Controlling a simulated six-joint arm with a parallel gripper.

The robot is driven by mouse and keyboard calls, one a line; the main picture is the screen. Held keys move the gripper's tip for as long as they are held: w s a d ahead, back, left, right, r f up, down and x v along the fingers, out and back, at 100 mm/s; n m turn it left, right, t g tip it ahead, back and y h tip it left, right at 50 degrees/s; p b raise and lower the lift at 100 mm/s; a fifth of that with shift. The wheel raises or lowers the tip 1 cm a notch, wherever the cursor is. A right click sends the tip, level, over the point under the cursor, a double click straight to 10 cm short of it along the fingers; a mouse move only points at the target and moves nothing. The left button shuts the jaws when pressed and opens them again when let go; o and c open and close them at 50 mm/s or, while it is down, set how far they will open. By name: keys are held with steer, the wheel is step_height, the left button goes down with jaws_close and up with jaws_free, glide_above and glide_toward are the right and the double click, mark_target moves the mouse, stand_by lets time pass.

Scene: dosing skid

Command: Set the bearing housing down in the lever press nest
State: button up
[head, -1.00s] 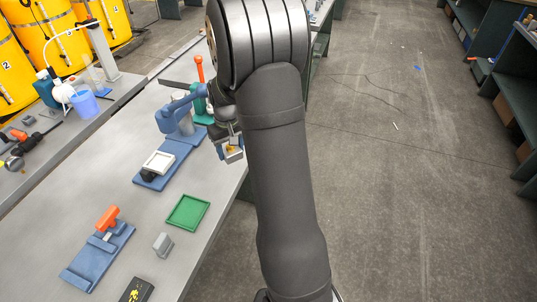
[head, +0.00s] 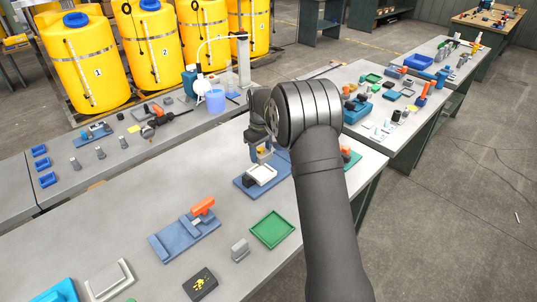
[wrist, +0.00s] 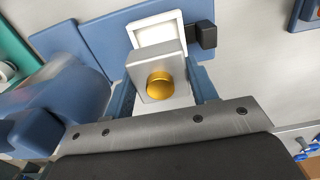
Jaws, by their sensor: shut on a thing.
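The bearing housing is a light grey square block with a gold round centre, large in the middle of the wrist view (wrist: 143,78). My gripper (wrist: 161,95) is shut on it, with a blue finger at each side. The lever press nest is a white square frame on a blue base; it shows beyond the housing in the wrist view (wrist: 146,36) and in the head view (head: 262,172). The housing overlaps the nest's near edge in the wrist view; the height gap cannot be told. In the head view my gripper (head: 263,152) is just behind the nest, and my arm hides much of the press.
A black block (wrist: 203,36) sits at the nest's side. The blue press body (wrist: 62,98) is close on the left in the wrist view. A green tray (head: 272,230), a grey block (head: 240,249) and a blue fixture with an orange handle (head: 203,207) stand nearer on the bench.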

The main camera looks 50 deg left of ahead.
steer(key=shift+f, duration=0.15)
stand_by(0.3)
steer(key=shift+f, duration=2.7)
steer(key=o, duration=1.2)
step_height(320, 180, up, 17)
steer(key=shift+r, duration=0.2)
